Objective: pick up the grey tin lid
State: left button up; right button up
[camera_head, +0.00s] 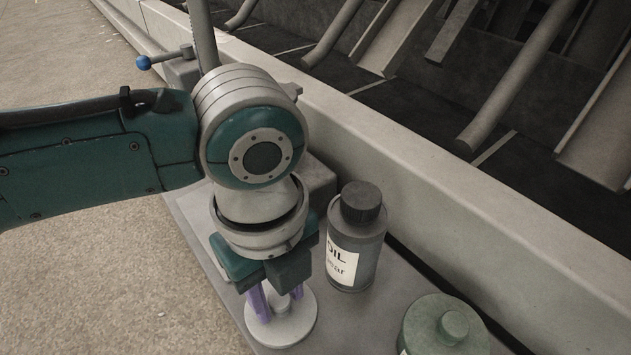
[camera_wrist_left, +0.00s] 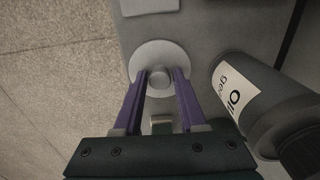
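The grey tin lid (camera_head: 292,329) is a pale round disc with a small knob in its middle. It lies flat on the grey ledge, and it also shows in the left wrist view (camera_wrist_left: 143,54). My left gripper (camera_head: 277,301) points down over the lid. Its purple fingers (camera_wrist_left: 161,74) stand on either side of the knob. A narrow gap seems to show between knob and fingers, so the gripper looks open around it. The fingers hide part of the lid. My right gripper is in neither view.
A grey oil bottle (camera_head: 356,240) with a dark cap stands upright close to the right of my left gripper. A green tin (camera_head: 425,330) with a knobbed lid is at the lower right. The machine's raised edge (camera_head: 420,180) runs behind them.

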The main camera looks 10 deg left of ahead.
pick_arm(q)
grip_shut()
jog(key=shift+r, duration=0.15)
